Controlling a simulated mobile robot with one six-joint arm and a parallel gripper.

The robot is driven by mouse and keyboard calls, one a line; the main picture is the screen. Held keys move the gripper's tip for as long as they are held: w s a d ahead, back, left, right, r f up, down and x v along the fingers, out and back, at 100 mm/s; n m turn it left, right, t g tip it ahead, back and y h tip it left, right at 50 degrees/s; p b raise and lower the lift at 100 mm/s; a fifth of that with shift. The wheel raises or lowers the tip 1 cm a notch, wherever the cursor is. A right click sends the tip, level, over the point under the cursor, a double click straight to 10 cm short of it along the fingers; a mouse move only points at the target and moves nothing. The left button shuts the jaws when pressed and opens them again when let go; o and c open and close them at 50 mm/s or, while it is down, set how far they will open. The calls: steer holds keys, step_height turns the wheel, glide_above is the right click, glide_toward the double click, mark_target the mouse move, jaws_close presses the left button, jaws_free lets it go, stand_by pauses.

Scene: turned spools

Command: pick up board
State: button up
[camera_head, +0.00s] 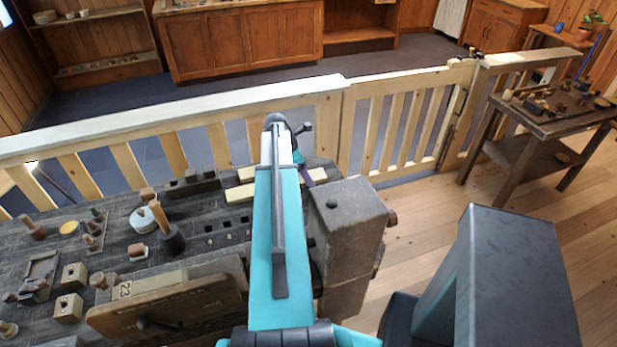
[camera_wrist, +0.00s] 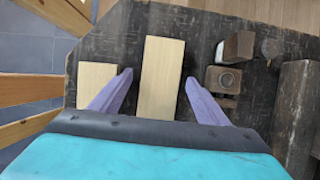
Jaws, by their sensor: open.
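In the wrist view a pale wooden board (camera_wrist: 161,80) lies on the dark workbench (camera_wrist: 200,35), between the two purple fingers of my gripper (camera_wrist: 160,85). The fingers are apart, with a gap on each side of the board. A second pale board (camera_wrist: 95,82) lies outside the left finger. In the head view my gripper (camera_head: 305,178) is over the far edge of the bench, partly hidden by my arm. A pale board (camera_head: 239,194) shows to the left of the arm there. The near end of the board between the fingers is hidden by my wrist.
A wooden railing (camera_head: 190,115) runs behind the bench. Turned pieces and a mallet (camera_head: 168,232) crowd the bench's left part.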

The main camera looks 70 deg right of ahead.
steer(key=c, duration=1.2)
steer(key=shift+r, duration=0.15)
steer(key=shift+r+b, duration=0.85)
steer(key=shift+r, duration=0.6)
steer(key=a+b, duration=0.1)
steer(key=a, duration=0.3)
steer(key=s+a+r+b, duration=0.1)
steer(key=a, duration=0.4)
steer(key=s+a+b, duration=0.1)
steer(key=a, duration=0.4)
steer(key=shift+s+r+b, duration=0.2)
steer(key=shift+b, duration=0.2)
steer(key=shift+a+r, duration=0.2)
steer(key=shift+a, duration=0.45)
